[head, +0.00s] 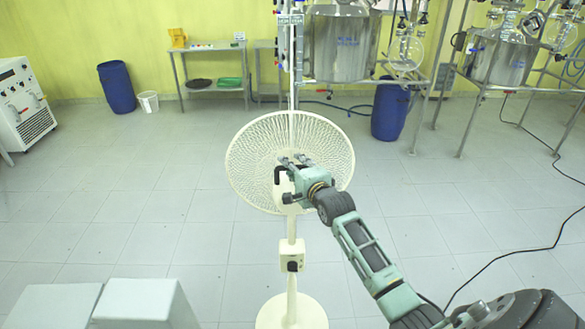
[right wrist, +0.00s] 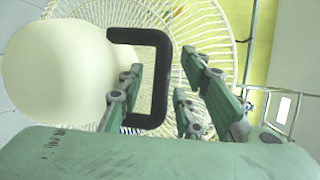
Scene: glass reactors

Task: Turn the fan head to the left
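The fan stands upright in the head view, with a round cream wire head (head: 244,160), a thin pole (head: 291,228) and a round base (head: 291,312). A black handle (right wrist: 164,85) sticks out behind the cream motor housing (right wrist: 60,75) in the right wrist view. My right gripper (head: 294,161) is behind the fan head. Its fingers are spread in the right wrist view (right wrist: 164,66), with the handle's upright bar between them. Whether any finger touches the bar cannot be told. My left gripper is not in view.
A black cable (head: 497,254) lies on the floor at the right. Metal reactor frames (head: 443,75) and blue barrels (head: 390,112) stand at the back. A white cabinet (head: 20,105) is at the far left. The tiled floor around the fan is mostly clear.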

